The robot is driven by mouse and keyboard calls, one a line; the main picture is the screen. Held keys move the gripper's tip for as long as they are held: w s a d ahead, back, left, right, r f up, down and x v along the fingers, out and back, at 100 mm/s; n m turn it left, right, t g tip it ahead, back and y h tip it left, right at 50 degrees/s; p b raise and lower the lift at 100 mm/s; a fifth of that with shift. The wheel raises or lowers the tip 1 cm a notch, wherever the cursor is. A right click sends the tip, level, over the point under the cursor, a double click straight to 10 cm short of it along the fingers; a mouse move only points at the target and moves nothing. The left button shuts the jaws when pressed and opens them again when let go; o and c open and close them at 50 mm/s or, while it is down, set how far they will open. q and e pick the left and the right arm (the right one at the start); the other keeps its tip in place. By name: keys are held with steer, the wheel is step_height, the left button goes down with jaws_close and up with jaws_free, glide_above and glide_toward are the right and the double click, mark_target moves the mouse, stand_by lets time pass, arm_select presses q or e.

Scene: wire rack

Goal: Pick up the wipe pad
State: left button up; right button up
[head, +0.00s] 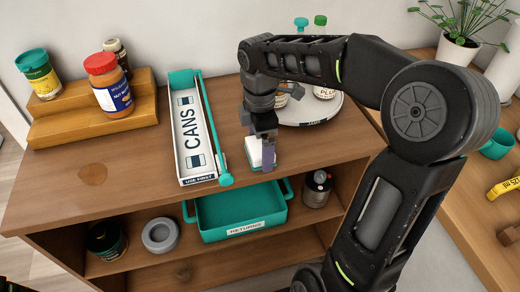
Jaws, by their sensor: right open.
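A small white pad (254,152), which looks like the wipe pad, sits on the wooden shelf top, right of the cans tray. A teal edge shows low on its right side. My right gripper (262,152) points down over the pad, with a finger in front of its right part. The gripper is open. Part of the pad is hidden behind the gripper, and I cannot tell whether the fingers touch it. My left gripper is not in view.
A white and teal CANS tray (190,130) stands just left. A round plate (312,112) with bottles is behind right. A stepped wooden rack (85,118) with jars is at the left. A teal RETURNS bin (240,208) is on the shelf below.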

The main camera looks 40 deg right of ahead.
mark_target(260, 146)
steer(key=shift+f, duration=0.55)
steer(key=shift+c, duration=0.4)
steer(key=c, duration=1.3)
step_height(260, 146, up, 10)
steer(key=shift+r+p, duration=0.1)
steer(key=shift+p, duration=0.45)
